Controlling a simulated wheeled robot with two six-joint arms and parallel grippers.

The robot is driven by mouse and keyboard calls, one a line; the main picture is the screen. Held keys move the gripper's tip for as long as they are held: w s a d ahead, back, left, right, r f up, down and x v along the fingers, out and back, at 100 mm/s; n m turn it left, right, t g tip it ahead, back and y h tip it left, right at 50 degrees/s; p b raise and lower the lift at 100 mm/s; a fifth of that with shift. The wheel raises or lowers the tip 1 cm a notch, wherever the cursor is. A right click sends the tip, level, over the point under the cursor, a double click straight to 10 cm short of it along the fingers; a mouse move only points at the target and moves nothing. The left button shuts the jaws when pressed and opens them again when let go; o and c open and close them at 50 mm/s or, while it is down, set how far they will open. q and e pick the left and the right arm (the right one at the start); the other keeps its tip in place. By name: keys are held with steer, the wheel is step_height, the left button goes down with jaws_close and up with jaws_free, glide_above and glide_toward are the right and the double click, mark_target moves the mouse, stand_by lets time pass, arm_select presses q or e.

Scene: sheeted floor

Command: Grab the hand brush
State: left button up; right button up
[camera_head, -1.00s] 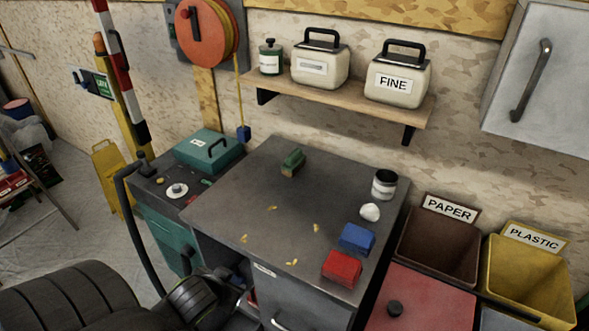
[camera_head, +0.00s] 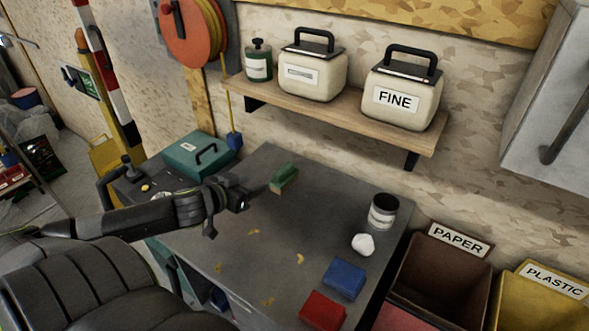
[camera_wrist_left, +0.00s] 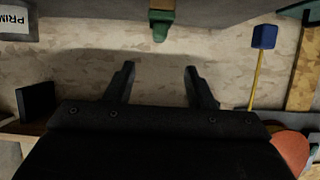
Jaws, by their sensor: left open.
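The hand brush (camera_head: 285,176) has a green top and tan bristles. It lies on the back part of the dark grey worktop (camera_head: 255,285) in the head view. My left gripper (camera_head: 232,210) is over the worktop, left of the brush and apart from it. In the left wrist view the two fingers (camera_wrist_left: 159,70) are spread with nothing between them. The green brush (camera_wrist_left: 161,20) shows there at the top, beyond the fingertips, partly cut off by the frame. My right gripper is in neither view.
Yellow scraps lie in front. A teal box (camera_head: 195,158) is left, and a shelf (camera_head: 330,115) hangs behind.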

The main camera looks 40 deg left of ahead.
mark_target(280, 172)
arm_select(q)
steer(key=b+x, duration=0.2)
steer(key=x, duration=0.7)
steer(key=shift+w, duration=0.4)
steer(key=shift+w+f, duration=0.3)
steer(key=shift+w, duration=0.3)
steer(key=shift+x, duration=2.35)
steer(key=shift+w+f, duration=0.25)
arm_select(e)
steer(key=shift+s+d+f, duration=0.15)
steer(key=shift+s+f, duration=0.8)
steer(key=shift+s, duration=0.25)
arm_select(q)
jaws_close()
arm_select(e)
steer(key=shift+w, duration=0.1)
